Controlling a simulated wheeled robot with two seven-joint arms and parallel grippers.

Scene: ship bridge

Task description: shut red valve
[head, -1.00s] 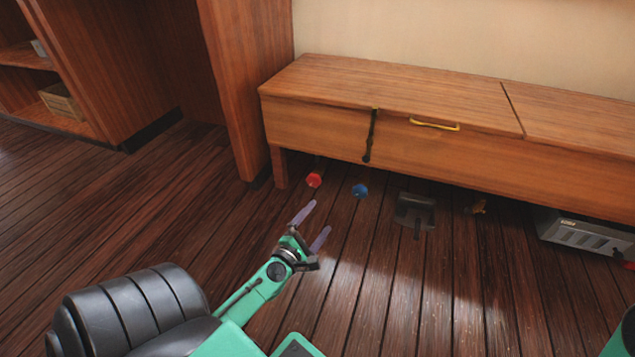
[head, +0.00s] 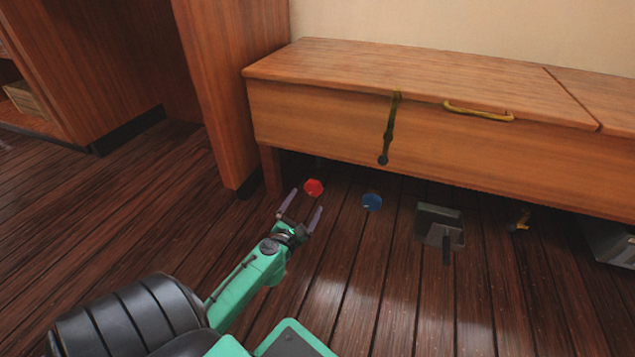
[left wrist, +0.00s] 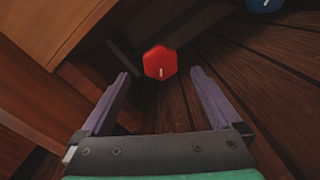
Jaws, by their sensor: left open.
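The red valve (head: 313,188) is a small red knob low under the front of the wooden bench, near its left leg. In the left wrist view the red valve (left wrist: 160,63) shows a pale mark on its face. It lies beyond and between the two purple fingers. My left gripper (head: 301,203) is open and empty, its fingertips just short of the knob and apart from it. The left gripper (left wrist: 158,80) also shows open in the left wrist view. My right gripper is not in view.
A blue knob (head: 372,202) sits right of the red one. The wooden bench (head: 330,120) overhangs both, with a dark strap (head: 388,130) and yellow handle (head: 478,111). A dark pedal-like object (head: 440,225) stands further right. The bench leg (head: 271,170) is close on the left.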

